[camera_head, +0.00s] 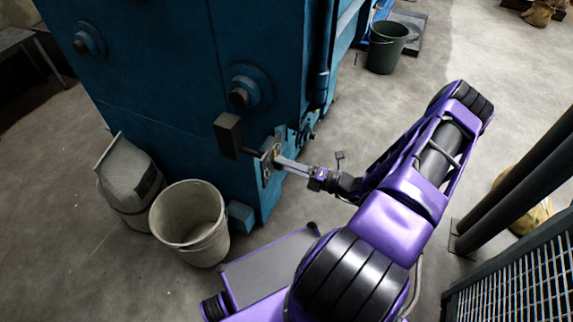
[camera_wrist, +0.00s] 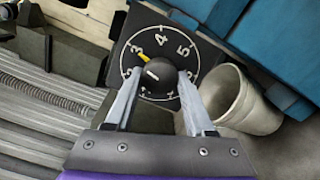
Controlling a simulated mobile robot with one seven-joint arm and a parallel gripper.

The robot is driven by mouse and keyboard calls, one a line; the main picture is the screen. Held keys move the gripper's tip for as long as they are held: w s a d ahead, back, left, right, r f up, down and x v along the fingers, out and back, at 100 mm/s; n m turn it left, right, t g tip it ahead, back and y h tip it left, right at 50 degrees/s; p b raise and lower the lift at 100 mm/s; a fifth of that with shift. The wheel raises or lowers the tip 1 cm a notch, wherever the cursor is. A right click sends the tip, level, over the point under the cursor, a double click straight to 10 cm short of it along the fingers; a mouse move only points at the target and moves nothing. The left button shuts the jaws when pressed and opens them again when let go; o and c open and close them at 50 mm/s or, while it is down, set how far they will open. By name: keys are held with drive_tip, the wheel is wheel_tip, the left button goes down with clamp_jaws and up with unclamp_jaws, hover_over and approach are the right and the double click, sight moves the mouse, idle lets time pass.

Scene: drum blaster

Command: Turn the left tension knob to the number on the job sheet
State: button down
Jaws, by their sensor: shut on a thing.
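The tension knob (camera_wrist: 157,80) is a round black knob with a short white line, set in a black dial plate with white numbers; 3, 4 and 5 are readable. A yellow mark (camera_wrist: 143,57) lies on the dial's upper left, close to the 3, and the white line points toward the upper left. My gripper (camera_wrist: 160,85) has one finger on each side of the knob and is shut on it. In the head view my gripper (camera_head: 281,161) reaches the dial plate (camera_head: 266,167) on the blue machine (camera_head: 165,140). I see no job sheet.
A black block (camera_head: 228,135) juts from the machine just left of the dial. A pale bucket (camera_head: 190,222) and a grey sack (camera_head: 128,185) stand on the floor at lower left. A green bucket (camera_head: 387,46) stands behind. Dark posts (camera_head: 515,185) rise at right.

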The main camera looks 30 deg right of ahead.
idle(0.3)
drive_tip(key=shift+c, duration=1.3)
unclamp_jaws()
drive_tip(key=v, duration=1.7)
drive_tip(key=shift+s+d, duration=0.2)
